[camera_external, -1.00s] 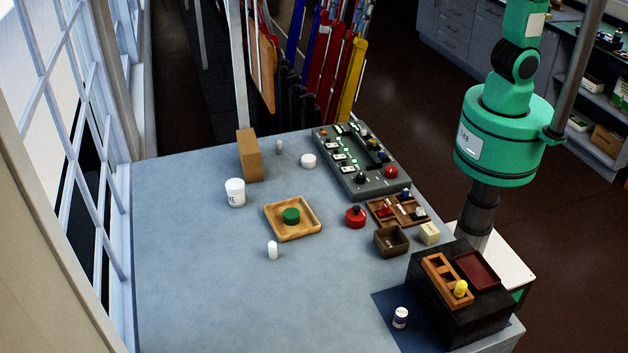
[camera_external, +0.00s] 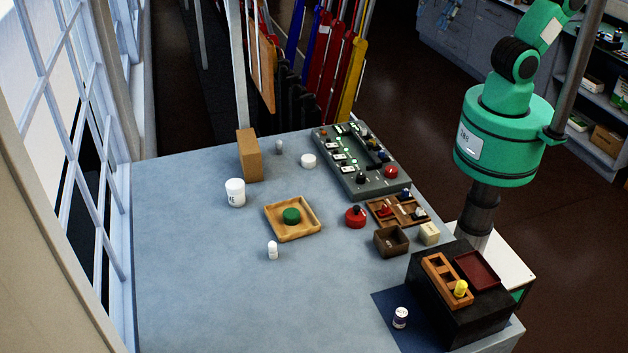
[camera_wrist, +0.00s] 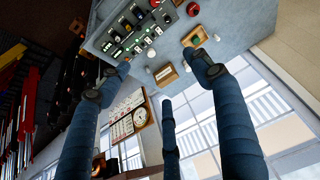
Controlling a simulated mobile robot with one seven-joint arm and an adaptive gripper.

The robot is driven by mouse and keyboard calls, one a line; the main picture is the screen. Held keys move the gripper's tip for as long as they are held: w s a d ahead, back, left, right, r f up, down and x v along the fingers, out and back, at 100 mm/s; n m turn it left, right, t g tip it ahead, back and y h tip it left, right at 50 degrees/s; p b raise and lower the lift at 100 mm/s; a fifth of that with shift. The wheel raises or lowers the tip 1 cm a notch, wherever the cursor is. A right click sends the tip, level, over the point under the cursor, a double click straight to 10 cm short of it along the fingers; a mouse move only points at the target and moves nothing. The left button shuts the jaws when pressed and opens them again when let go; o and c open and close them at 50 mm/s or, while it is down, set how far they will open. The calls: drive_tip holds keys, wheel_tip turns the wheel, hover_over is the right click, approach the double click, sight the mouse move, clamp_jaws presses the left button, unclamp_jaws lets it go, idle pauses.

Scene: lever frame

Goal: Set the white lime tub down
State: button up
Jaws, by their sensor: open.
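The white lime tub (camera_external: 235,192) stands upright on the blue-grey table (camera_external: 190,290), left of the wooden tray (camera_external: 273,228) and in front of the tall brown block (camera_external: 249,155). Part of its dark lettering shows. Nothing touches it. My gripper (camera_wrist: 160,76) shows in the wrist view with its blue fingers spread wide and nothing between them. It is high and well away from the tabletop, and outside the external view. I cannot clearly make out the tub in the wrist view.
A green round piece (camera_external: 291,215) sits in the wooden tray. A control panel (camera_external: 362,160) stands at the back right. A small white bottle (camera_external: 272,250) stands in front of the tray. A black stand (camera_external: 470,310) is at the front right. The table's front left is clear.

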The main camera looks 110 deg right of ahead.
drive_tip(key=s+f, duration=0.3)
drive_tip(key=s, duration=0.2)
drive_tip(key=shift+s+m, duration=0.2)
drive_tip(key=shift+m, duration=0.1)
drive_tip(key=shift+f, duration=0.1)
wheel_tip(320, 180, down, 16)
drive_tip(key=b, duration=1.6)
